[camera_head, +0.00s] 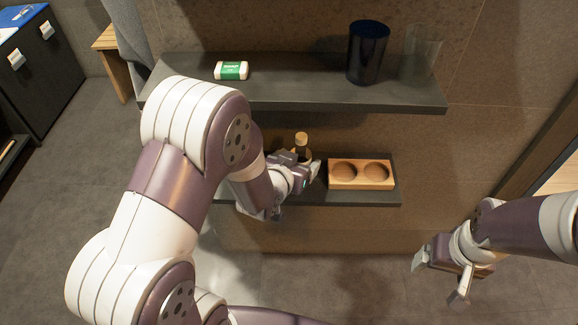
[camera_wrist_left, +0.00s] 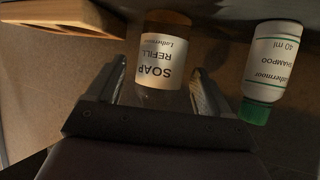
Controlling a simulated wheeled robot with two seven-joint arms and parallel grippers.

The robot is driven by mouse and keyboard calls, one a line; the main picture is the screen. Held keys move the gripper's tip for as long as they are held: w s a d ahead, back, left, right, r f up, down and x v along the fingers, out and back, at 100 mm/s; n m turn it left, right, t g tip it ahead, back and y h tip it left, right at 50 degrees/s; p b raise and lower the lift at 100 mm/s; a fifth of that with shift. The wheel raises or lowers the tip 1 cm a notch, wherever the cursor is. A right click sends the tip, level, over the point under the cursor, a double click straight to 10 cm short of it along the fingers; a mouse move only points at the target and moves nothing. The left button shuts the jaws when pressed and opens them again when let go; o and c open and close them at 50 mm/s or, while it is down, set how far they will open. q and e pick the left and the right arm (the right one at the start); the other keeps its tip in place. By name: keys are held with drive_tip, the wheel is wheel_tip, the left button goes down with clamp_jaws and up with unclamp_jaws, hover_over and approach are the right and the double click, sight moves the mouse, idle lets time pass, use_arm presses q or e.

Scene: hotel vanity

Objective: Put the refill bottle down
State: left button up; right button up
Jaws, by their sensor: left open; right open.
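The refill bottle (camera_head: 301,140) shows in the head view as a tan cap above my left gripper (camera_head: 306,166), at the lower shelf. In the left wrist view, where labels appear upside down, the refill bottle (camera_wrist_left: 163,68) has a white "SOAP REFILL" label and an amber end. It looks upright at the shelf surface, between the fingers of my left gripper (camera_wrist_left: 158,78). These fingers are open, one on each side of it. My right gripper (camera_head: 441,277) is open and empty at the lower right, away from the shelves.
A wooden holder (camera_head: 360,184) with two empty round recesses sits right of the bottle on the lower shelf (camera_head: 350,199). A shampoo bottle (camera_wrist_left: 271,68) stands close on the other side. The upper shelf (camera_head: 290,94) holds soap (camera_head: 231,71), a dark cup (camera_head: 367,55) and a clear glass (camera_head: 420,58).

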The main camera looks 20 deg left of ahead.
use_arm(q)
drive_tip(key=s+a+r+n+g+y+p, duration=0.1)
drive_tip(key=s+a+r+g, duration=0.1)
drive_tip(key=s+g, duration=0.55)
drive_tip(key=s+a+r+g+p, duration=0.1)
drive_tip(key=s+r+g, duration=0.25)
drive_tip(key=s, duration=0.75)
wheel_tip(320, 180, up, 20)
drive_tip(key=p, duration=2.1)
drive_tip(key=shift+w+a, duration=0.15)
drive_tip(key=shift+a, duration=0.05)
drive_tip(key=shift+w, duration=0.1)
